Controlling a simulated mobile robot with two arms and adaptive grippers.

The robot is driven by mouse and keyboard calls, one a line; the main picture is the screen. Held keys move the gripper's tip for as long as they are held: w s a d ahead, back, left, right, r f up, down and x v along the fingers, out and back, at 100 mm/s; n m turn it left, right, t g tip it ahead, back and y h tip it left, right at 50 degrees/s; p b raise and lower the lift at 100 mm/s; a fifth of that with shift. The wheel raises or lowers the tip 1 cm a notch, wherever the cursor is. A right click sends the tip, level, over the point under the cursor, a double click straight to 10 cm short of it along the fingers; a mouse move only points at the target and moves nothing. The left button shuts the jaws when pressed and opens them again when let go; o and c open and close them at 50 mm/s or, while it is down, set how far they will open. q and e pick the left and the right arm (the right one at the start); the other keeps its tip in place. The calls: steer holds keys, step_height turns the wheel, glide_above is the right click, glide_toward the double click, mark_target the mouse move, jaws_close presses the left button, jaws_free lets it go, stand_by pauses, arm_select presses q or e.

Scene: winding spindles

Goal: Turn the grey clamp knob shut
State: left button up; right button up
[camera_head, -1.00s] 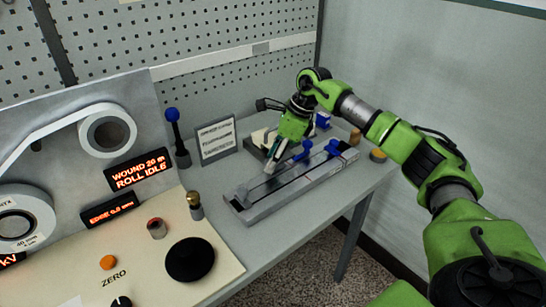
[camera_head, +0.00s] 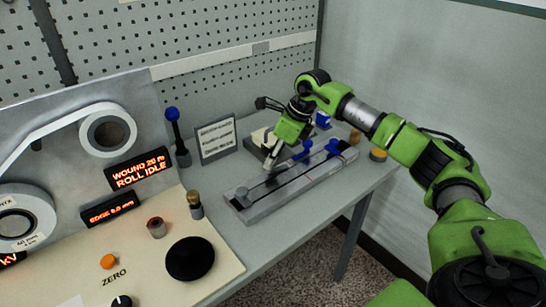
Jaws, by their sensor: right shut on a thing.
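My right gripper (camera_head: 269,165) reaches down over the back edge of the long grey rail fixture (camera_head: 285,196), toward its left half. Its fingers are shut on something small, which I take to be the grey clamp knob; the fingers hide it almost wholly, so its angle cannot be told. My left gripper is not in view.
A white sign (camera_head: 216,141) and a blue-topped lever (camera_head: 176,135) stand behind and to the left. A panel with a black knob (camera_head: 190,259) fills the lower left. An orange-topped piece (camera_head: 378,155) stands at the table's right end.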

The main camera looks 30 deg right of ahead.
steer(key=m+h, duration=0.1)
steer(key=m, duration=0.2)
steer(key=shift+a+m+t, duration=0.15)
steer(key=shift+m+t, duration=0.25)
steer(key=m+h+b, duration=0.1)
steer(key=m, duration=0.2)
steer(key=shift+a+m+h, duration=0.15)
steer(key=shift+m+h, duration=0.15)
steer(key=m+h+b, duration=0.1)
steer(key=m, duration=0.3)
steer(key=shift+a+h, duration=0.15)
steer(key=shift+h, duration=0.25)
steer(key=shift+m+g+h+b, duration=0.4)
steer(key=shift+m+h+b, duration=0.2)
steer(key=shift+m, duration=1.3)
steer(key=o, duration=1.1)
steer(key=shift+c, duration=0.2)
